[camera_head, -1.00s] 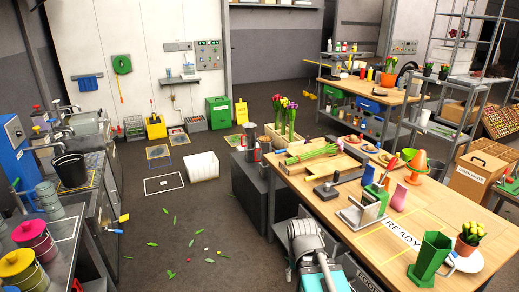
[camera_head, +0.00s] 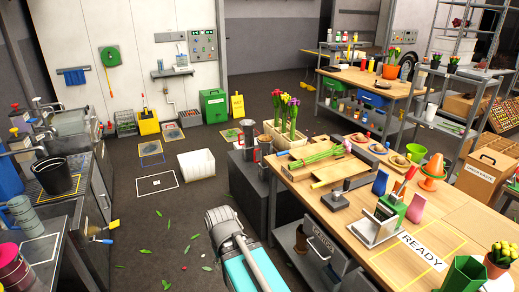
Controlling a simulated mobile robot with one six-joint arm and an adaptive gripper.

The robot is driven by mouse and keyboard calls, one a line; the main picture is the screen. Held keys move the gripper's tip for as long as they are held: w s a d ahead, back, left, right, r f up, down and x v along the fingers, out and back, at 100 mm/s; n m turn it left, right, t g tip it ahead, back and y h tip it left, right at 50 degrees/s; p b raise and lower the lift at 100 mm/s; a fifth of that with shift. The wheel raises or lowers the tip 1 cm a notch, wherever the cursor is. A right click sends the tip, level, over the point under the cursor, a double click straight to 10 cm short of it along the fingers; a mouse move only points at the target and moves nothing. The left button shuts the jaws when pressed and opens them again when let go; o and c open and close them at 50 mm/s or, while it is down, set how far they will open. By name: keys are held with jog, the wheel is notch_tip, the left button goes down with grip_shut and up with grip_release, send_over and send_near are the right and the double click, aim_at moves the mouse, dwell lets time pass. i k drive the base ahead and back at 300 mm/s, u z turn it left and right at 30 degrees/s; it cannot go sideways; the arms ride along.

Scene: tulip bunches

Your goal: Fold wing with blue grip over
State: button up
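A wooden board (camera_head: 337,173) lies near the table's far left corner, with a tulip bunch (camera_head: 318,155) lying across it, its green stems to the lower left. I cannot make out a wing with a blue grip. An upright blue piece (camera_head: 380,183) stands behind a grey angled stand (camera_head: 372,229), which has a green block (camera_head: 391,208) with a red handle beside it. My grey and teal arm rises at the bottom centre, left of the table. My gripper's fingers do not show.
Open floor lies left of the table.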

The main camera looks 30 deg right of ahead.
aim_at(298, 154)
jog(key=u, duration=0.05)
jog(key=i, duration=0.75)
jog(key=z, duration=0.55)
jog(key=i, duration=1.05)
jog(key=z, duration=0.65)
jog(key=k, duration=0.95)
jog(key=z, duration=0.15)
jog(key=i, duration=0.5)
